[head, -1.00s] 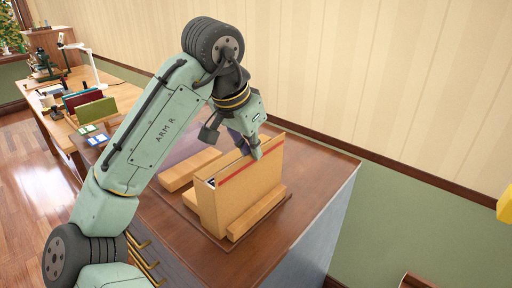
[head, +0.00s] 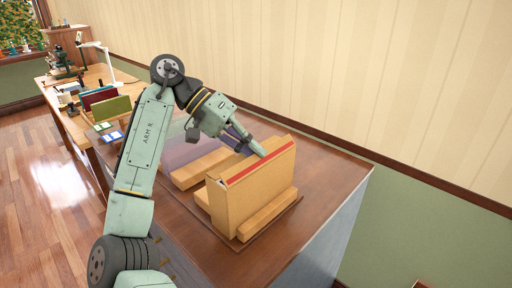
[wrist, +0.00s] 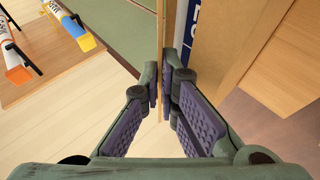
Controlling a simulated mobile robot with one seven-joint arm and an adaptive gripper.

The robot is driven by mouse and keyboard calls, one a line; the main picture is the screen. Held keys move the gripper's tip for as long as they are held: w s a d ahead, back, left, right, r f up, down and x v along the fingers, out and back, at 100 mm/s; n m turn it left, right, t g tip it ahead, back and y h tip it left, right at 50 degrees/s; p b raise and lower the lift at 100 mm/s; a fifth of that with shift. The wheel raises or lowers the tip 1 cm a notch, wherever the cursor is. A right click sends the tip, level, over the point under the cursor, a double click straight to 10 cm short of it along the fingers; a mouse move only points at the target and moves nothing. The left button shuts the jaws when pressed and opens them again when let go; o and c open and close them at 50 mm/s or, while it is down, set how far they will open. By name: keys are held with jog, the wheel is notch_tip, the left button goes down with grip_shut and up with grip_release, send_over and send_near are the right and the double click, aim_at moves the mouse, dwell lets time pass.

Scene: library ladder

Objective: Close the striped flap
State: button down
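A tan cardboard-like box (head: 222,205) stands on the wooden cabinet top. Its upright front panel, the striped flap (head: 262,186), has a red stripe along its top edge. My gripper (head: 262,154) comes in slanting from the upper left and reaches that top edge. In the wrist view my gripper (wrist: 161,85) has its two purple-padded fingers closed on either side of a thin tan edge of the flap (wrist: 161,40), with almost no gap. A blue and white lettered item (wrist: 192,18) lies just right of it, inside the box. The stripe is hidden in the wrist view.
Wooden bars (head: 268,215) lie beside the box on the cabinet top (head: 330,180). A striped wall runs behind. A desk (head: 65,95) with folders and a lamp stands at far left. In the wrist view, orange-white and yellow items (wrist: 70,25) lie on wood at left.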

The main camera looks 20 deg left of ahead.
jog(key=shift+a+f+h, duration=0.1)
jog(key=shift+f+h, duration=0.05)
jog(key=shift+h, duration=0.45)
jog(key=c, duration=1.8)
grip_release()
jog(key=shift+c, duration=0.2)
jog(key=shift+f, duration=0.1)
jog(key=shift+a, duration=0.1)
jog(key=w+v, duration=0.1)
jog(key=v, duration=0.7)
jog(key=shift+s, duration=0.45)
